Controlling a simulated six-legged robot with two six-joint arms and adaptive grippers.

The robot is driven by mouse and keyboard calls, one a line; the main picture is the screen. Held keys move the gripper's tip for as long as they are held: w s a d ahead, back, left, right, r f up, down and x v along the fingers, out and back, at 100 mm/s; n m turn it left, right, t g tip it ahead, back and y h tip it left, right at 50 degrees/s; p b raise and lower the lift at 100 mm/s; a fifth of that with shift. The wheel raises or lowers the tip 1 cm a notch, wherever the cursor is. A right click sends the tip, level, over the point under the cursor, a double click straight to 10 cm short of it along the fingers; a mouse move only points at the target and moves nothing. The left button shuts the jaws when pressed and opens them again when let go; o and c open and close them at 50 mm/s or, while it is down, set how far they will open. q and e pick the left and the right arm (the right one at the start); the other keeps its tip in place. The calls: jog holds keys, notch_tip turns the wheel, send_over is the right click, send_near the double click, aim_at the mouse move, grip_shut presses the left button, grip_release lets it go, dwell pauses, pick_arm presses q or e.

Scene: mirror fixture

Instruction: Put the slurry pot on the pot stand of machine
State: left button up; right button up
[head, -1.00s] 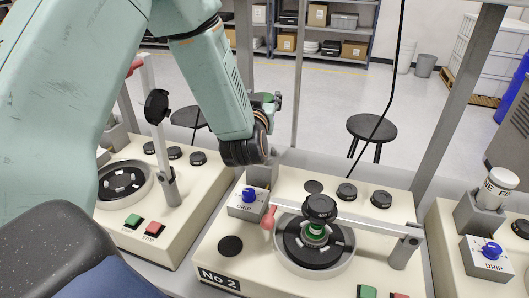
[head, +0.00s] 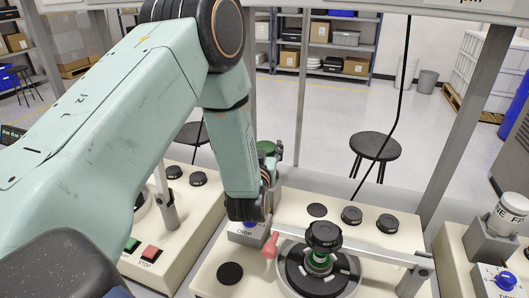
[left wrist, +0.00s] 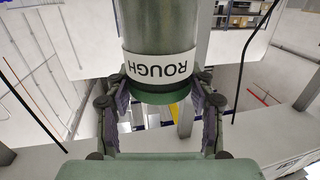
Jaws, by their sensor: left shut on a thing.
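My left gripper (left wrist: 161,78) is shut on the slurry pot (left wrist: 160,40), a dark greenish-grey cylinder with a white label reading ROUGH, upside down in the left wrist view. Its green end sits between the fingers. In the head view my left wrist hides most of the gripper and pot; only a green part shows behind it. The grey pot stand (head: 275,188) is at the back left of the machine No 2 (head: 300,205), just beside and below my wrist. Whether the pot touches the stand is hidden. My right gripper is not in view.
A lapping plate with a ring (head: 318,268), a black-knobbed weight (head: 323,236) and a metal arm are right of my wrist. A blue DRIP knob (head: 249,222) is just below it. A neighbouring machine holds a white pot (head: 508,215). A black stool (head: 375,146) stands behind.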

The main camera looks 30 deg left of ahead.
pick_arm(q)
jog(key=shift+s+d+f, duration=0.15)
jog(key=shift+d+f, duration=0.05)
jog(key=shift+f, duration=0.35)
jog(key=shift+a+f, duration=0.1)
jog(key=shift+a, duration=0.1)
jog(key=o, duration=0.9)
jog(key=shift+f, duration=0.1)
jog(key=o, duration=0.5)
jog(key=shift+d, duration=0.1)
jog(key=shift+s, duration=0.25)
jog(key=shift+b+v, duration=0.8)
jog(key=shift+v, duration=5)
